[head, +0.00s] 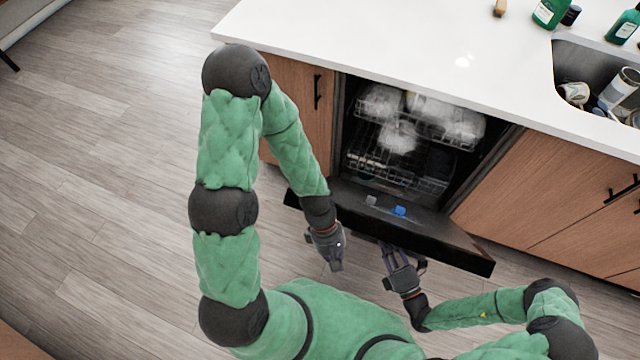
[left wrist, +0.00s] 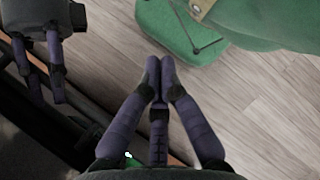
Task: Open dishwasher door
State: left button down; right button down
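The dishwasher door (head: 455,247) is swung down, its dark inner face up, with the rack interior (head: 395,150) exposed in the head view. I cannot tell whether it is fully lowered. My left gripper (head: 335,266) is in front of the door's left part, apart from it. Its fingertips (left wrist: 158,72) meet, with nothing between them. My right gripper (head: 388,248) is at the door's front edge, with its fingers partly hidden by the edge. In the left wrist view its fingers (left wrist: 42,95) are spread apart. Whether they touch the door is unclear.
A white countertop (head: 400,50) with a sink (head: 590,65) is above. Wooden cabinets (head: 550,195) flank the dishwasher. Dishes sit in its racks (head: 455,140). A blue item (head: 399,211) lies on the door's inner face. The wooden floor (head: 110,170) at left is clear.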

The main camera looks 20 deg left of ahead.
pick_arm(q)
notch_tip(320, 180, up, 6)
jog(key=d+r+g, duration=0.1)
jog(key=d+g, duration=0.1)
notch_tip(320, 180, up, 5)
jog(key=m+t+y, duration=0.2)
jog(key=m, duration=0.6)
send_over(340, 206)
jog(key=shift+r, duration=0.2)
jog(key=w+a+r+m+t+y, duration=0.2)
jog(key=w+a+r+m+y, duration=0.15)
jog(key=w+a+r, duration=0.4)
jog(key=shift+m+h, duration=0.35)
jog(key=shift+h, duration=0.1)
jog(key=s+f, duration=0.1)
jog(key=f, duration=0.7)
jog(key=s+f, duration=0.1)
jog(key=f, duration=0.3)
jog(key=shift+s+a+f, duration=0.1)
jog(key=shift+s+f, duration=0.15)
jog(key=shift+s, duration=0.05)
jog(key=shift+s+f, duration=0.4)
jog(key=shift+s, duration=0.1)
jog(key=shift+s, duration=0.1)
